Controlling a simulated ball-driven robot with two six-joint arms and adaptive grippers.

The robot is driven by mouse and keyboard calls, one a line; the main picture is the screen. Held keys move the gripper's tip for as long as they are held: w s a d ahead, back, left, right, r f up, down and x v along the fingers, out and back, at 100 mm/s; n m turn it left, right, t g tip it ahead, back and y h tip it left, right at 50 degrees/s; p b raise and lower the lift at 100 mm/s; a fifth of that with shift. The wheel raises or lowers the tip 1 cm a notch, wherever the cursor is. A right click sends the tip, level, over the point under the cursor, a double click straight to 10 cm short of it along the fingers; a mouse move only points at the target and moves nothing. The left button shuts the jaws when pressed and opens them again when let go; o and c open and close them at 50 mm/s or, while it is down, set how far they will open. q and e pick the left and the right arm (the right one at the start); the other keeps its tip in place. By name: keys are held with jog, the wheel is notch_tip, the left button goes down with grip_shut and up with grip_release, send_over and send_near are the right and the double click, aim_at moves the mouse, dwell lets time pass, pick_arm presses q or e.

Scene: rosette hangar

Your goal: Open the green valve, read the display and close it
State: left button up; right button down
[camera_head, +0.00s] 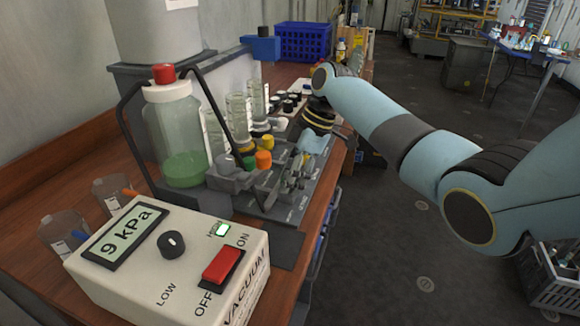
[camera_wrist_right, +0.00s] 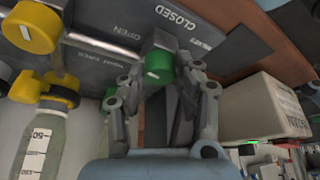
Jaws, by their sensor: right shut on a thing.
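The green valve knob (camera_wrist_right: 158,64) is between the fingers of my right gripper (camera_wrist_right: 160,76) in the wrist view, and the gripper is shut on it. A grey plate behind it reads OPEN and CLOSED; I cannot tell which mark the valve points at. The display (camera_head: 125,235) on the white vacuum box (camera_head: 185,275) reads 9 kPa. My left gripper is not in view.
A bottle with green liquid (camera_head: 185,160) and a red cap stands at the left. The box has a red switch (camera_head: 222,264) and a lit green lamp (camera_head: 222,229). A blue crate (camera_head: 303,42) is behind.

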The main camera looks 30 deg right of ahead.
jog(key=m+t+p, duration=0.1)
jog(key=m+p, duration=0.2)
jog(key=m+t+h+p, duration=0.1)
jog(key=m+p, duration=0.2)
jog(key=m+h+p, duration=0.1)
jog(key=m+p, duration=0.2)
jog(key=p, duration=0.1)
jog(key=shift+s+a+r+t, duration=0.15)
jog(key=shift+r+t, duration=0.1)
jog(key=shift+t, duration=0.15)
jog(key=m+h+p, duration=0.1)
jog(key=m+p, duration=0.1)
jog(key=m, duration=0.1)
jog(key=shift+f+p, duration=0.1)
jog(key=shift+p, duration=0.25)
jog(key=shift+a+m+t+h+p, duration=0.15)
jog(key=shift+m+h+p, duration=0.25)
jog(key=shift+m, duration=0.45)
jog(key=shift+d+m+t+h+p, duration=0.15)
jog(key=shift+m+h+p, duration=0.2)
jog(key=shift+m, duration=0.5)
jog(key=shift+f, duration=0.1)
jog(key=c, duration=1)
grip_release()
jog(key=shift+o, duration=0.2)
jog(key=v, duration=1.2)
jog(key=shift+a, duration=0.2)
